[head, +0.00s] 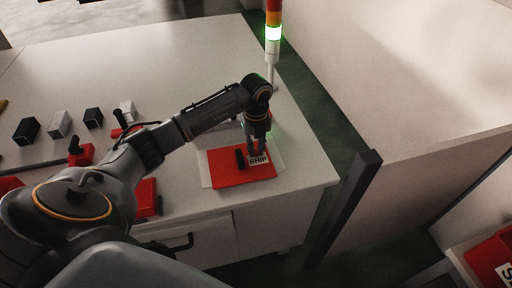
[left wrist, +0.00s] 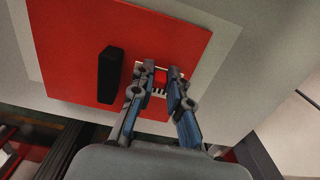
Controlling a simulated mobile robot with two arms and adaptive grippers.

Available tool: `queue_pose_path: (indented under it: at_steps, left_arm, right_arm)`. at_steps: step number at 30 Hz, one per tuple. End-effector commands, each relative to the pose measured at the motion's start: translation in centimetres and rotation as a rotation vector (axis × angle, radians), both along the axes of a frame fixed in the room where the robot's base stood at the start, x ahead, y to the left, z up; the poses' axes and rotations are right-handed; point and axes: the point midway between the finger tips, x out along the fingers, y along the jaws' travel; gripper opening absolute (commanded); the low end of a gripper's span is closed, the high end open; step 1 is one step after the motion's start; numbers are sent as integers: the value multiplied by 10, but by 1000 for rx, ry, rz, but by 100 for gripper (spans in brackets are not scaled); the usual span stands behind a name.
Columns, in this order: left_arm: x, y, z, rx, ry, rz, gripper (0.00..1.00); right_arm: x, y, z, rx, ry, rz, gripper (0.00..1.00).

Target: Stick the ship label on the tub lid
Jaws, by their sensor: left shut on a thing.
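The red tub lid (head: 232,176) lies flat on a pale sheet near the table's front right corner, with a black bar handle (head: 240,158) on it. The white ship label (head: 259,160), lettered SHIP, is at the lid's right part beside the handle. My left gripper (head: 257,152) points down over the label and is shut on it. In the left wrist view the two fingers (left wrist: 161,72) straddle part of the label (left wrist: 158,93) over the red lid (left wrist: 75,50). I cannot tell whether the label touches the lid. My right gripper is out of view.
Several black and grey blocks (head: 60,123) and red items (head: 80,153) stand on the left of the table (head: 130,60). A dark post (head: 345,205) stands right of the table. A red labelled item (head: 490,258) is at the lower right.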

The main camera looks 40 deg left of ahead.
Motion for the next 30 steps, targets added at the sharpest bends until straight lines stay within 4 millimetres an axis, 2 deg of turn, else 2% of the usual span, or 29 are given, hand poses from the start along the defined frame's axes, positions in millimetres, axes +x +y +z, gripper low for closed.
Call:
queue_pose_path:
  at_steps: [5,6,9,10,23,26,30]
  left_arm:
    - [-2,-1,-4,0,9,-2,4]
    - [-3,-1,-4,0,9,-2,18]
    - [-3,-1,-4,0,9,-2,38]
    - [-3,-1,-4,0,9,-2,42]
    - [-1,0,3,1,2,-1,42]
    - [0,0,17,1,1,-2,42]
    - [0,0,47,2,-1,-1,42]
  right_arm:
    - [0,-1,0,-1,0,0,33]
    - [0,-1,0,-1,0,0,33]
    - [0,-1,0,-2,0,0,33]
    - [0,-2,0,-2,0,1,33]
    - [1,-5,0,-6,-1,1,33]
    - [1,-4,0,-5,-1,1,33]
    - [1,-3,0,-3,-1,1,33]
